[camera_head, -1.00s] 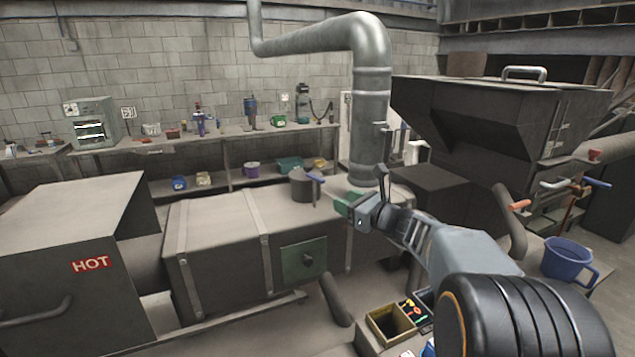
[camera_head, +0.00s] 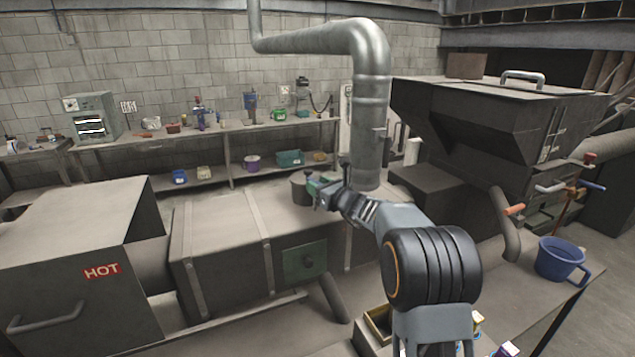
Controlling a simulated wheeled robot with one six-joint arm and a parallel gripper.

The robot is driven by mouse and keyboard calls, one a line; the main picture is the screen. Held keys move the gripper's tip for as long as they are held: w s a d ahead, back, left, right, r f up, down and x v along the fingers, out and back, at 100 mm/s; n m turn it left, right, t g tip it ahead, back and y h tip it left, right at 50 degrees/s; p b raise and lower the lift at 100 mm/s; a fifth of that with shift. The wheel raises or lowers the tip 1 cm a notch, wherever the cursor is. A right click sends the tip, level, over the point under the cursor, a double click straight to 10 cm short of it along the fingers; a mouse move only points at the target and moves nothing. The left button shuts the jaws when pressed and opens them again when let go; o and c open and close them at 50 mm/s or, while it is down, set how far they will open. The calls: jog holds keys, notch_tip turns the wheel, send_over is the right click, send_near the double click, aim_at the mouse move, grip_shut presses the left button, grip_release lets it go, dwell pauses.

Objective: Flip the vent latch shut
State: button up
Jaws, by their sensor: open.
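A short dark grey cylinder (camera_head: 301,190), which looks like the vent, stands on top of the long metal box (camera_head: 225,222) near the thick pipe. The blue lever seen on its right side earlier is now mostly hidden by my gripper, so I cannot tell its position. My gripper (camera_head: 318,187) is open, with greenish fingertips close to the right side of the cylinder. I cannot tell whether they touch the cylinder or the lever.
The thick vertical pipe (camera_head: 368,120) rises just behind and right of my gripper. A green hatch (camera_head: 304,262) is on the box's front. A HOT-labelled unit (camera_head: 85,250) stands left, a dark hopper (camera_head: 490,110) right, and a blue mug (camera_head: 560,260) at lower right.

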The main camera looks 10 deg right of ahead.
jog(key=shift+w+a, duration=0.15)
jog(key=shift+w, duration=0.1)
grip_shut()
dwell(0.3)
